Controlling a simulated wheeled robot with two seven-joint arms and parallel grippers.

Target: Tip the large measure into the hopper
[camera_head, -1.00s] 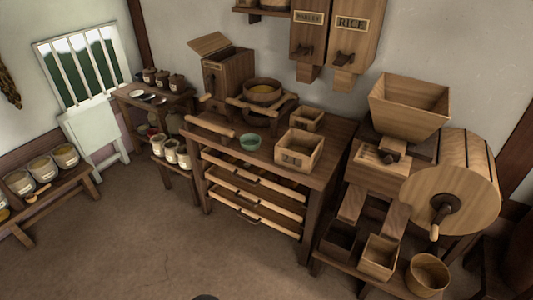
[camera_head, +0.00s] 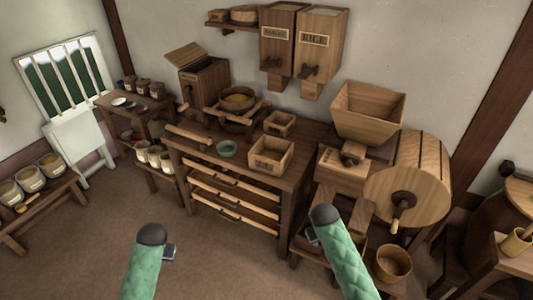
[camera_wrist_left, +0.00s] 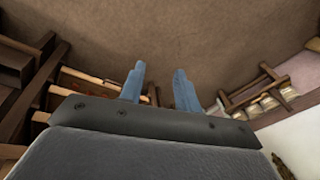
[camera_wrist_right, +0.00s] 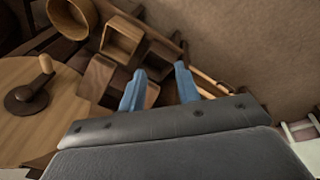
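The large measure, a square open wooden box (camera_head: 271,155), stands upright on the front right of the worktop. A smaller square measure (camera_head: 279,123) stands behind it. The hopper (camera_head: 368,108) is a flared, open-topped wooden box on the drum machine to the right. My left gripper (camera_head: 169,251) is over the floor in front of the bench. In the left wrist view its fingers (camera_wrist_left: 160,70) are apart and empty. My right gripper (camera_head: 312,235) is low in front of the bench's right end, mostly hidden by my arm. Its fingers (camera_wrist_right: 160,69) are apart and empty.
The worktop (camera_head: 300,170) also holds a green bowl (camera_head: 227,149) and a quern (camera_head: 237,105). The drum (camera_head: 410,190) with its crank stands right of the bench, above a round tub (camera_head: 393,263). Labelled bins (camera_head: 320,40) hang above.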

